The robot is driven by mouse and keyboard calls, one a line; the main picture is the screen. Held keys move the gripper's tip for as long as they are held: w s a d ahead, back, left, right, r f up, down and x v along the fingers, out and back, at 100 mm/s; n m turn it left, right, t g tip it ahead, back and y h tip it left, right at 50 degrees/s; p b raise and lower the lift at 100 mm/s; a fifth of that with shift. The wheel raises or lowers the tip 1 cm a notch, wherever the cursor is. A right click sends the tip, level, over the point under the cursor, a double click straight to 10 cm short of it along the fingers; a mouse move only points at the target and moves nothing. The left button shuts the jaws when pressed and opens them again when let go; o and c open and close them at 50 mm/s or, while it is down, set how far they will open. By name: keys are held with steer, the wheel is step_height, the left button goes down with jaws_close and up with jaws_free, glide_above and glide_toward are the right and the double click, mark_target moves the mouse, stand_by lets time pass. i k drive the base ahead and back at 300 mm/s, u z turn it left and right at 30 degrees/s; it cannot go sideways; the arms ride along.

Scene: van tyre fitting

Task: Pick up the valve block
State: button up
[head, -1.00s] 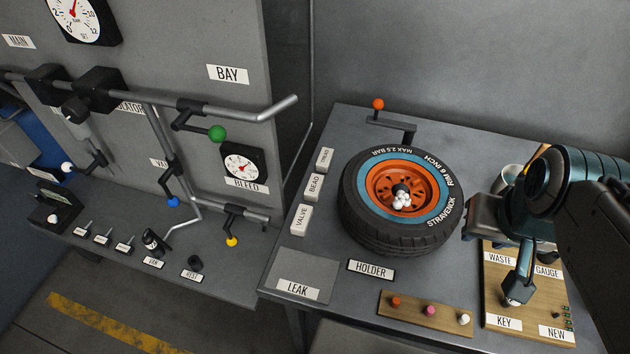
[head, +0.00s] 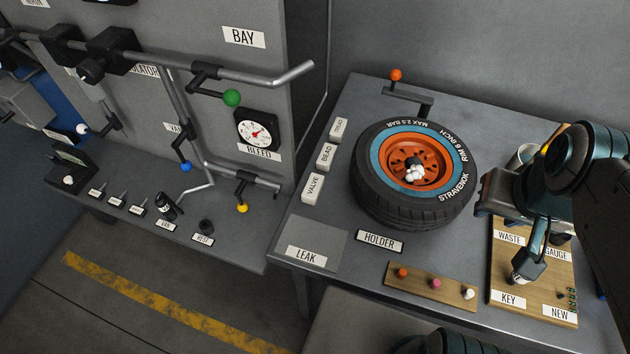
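The valve block (head: 313,187) is a small pale block with a "VALVE" label. It stands on the grey bench in the head view, left of the tyre (head: 417,174), in a row with the bead block (head: 326,157) and the tread block (head: 338,130). My gripper (head: 521,276) is far to its right, pointing down over the wooden board near the "KEY" label. My gripper is well apart from the valve block. Its fingers are small and partly hidden by my own arm, so I cannot tell whether they are open or hold anything.
The tyre lies flat between my gripper and the valve block. A wooden strip with coloured pegs (head: 432,287) lies at the front. The leak plate (head: 312,241) is bare. An orange-knobbed lever (head: 395,75) stands behind the tyre. A left panel carries pipes and levers.

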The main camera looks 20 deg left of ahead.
mark_target(310, 194)
steer(key=k, duration=0.5)
steer(key=u, duration=1.1)
steer(key=i, duration=0.4)
steer(key=z, duration=1.55)
steer(key=k, duration=0.65)
steer(key=u, duration=1.1)
steer(key=i, duration=0.5)
